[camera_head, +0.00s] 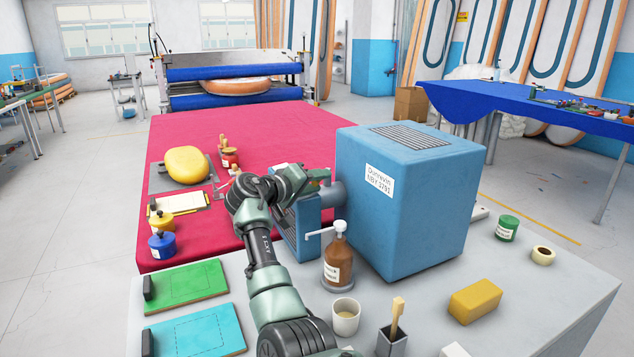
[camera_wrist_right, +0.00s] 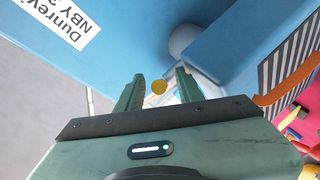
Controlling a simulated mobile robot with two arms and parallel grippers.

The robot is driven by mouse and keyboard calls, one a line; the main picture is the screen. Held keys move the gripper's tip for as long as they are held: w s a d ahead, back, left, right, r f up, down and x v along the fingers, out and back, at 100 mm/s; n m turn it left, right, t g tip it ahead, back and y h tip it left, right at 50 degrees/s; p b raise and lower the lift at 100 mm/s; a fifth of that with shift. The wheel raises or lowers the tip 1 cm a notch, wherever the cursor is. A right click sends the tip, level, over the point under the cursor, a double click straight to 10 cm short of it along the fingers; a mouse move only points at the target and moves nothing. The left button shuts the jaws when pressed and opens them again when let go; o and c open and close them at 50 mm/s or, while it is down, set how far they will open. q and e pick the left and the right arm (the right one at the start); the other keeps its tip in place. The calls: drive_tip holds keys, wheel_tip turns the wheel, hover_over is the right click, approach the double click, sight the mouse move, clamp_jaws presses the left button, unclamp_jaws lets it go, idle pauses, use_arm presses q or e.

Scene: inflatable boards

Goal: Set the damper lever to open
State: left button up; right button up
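The blue blower-like box (camera_head: 410,205) labelled "Dunrevin NBY 3791" stands on the grey bench, with a grey round duct (camera_head: 330,194) on its left side leading to a smaller blue grilled part (camera_head: 300,236). My right gripper (camera_head: 322,178) is beside the box, above the duct, partly hidden by its own wrist. In the right wrist view, its two fingers (camera_wrist_right: 159,92) are apart. My left gripper is not in view.
A brown pump bottle (camera_head: 338,260), a white cup (camera_head: 346,316) and a brush holder (camera_head: 392,342) stand near my right arm. A yellow block (camera_head: 475,300) and green tin (camera_head: 507,228) are at right. The red table (camera_head: 290,130) lies behind.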

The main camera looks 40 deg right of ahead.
drive_tip(key=p+v, duration=0.2)
drive_tip(key=v, duration=0.5)
drive_tip(key=shift+a, duration=0.35)
